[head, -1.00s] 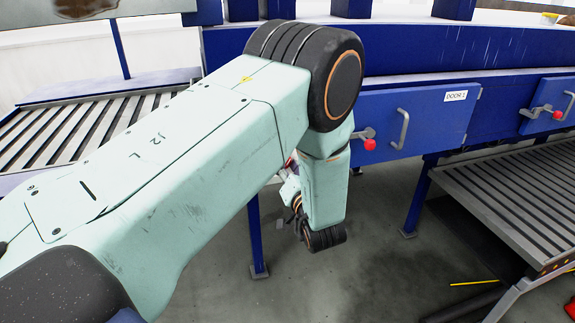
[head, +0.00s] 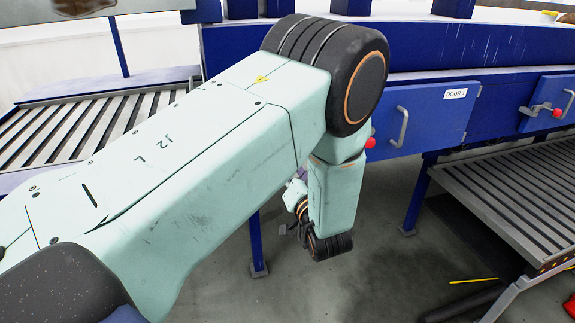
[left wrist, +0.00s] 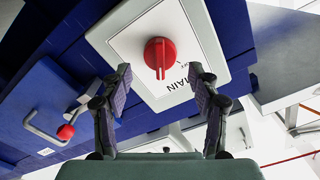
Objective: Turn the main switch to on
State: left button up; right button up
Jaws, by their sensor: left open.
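The main switch is a red rotary knob (left wrist: 159,55) on a light grey panel (left wrist: 205,45) marked "MAIN" in the left wrist view. My left gripper (left wrist: 164,75) is open, its two dark fingers on either side of the knob's lower part in the picture. I cannot tell whether the fingers touch the knob or are still short of it. In the head view my left arm hides the switch, and only the wrist end of the arm shows below the elbow. My right gripper is in neither view.
A blue door (head: 418,118) labelled "DOOR 1" has a grey handle and a red-knobbed latch. A second blue door (head: 547,103) is to its right. Roller conveyors stand at the left (head: 60,135) and right (head: 520,190). Grey floor is open beneath the blue frame.

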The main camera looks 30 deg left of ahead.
pick_arm(q)
jog(key=shift+v, duration=2.6)
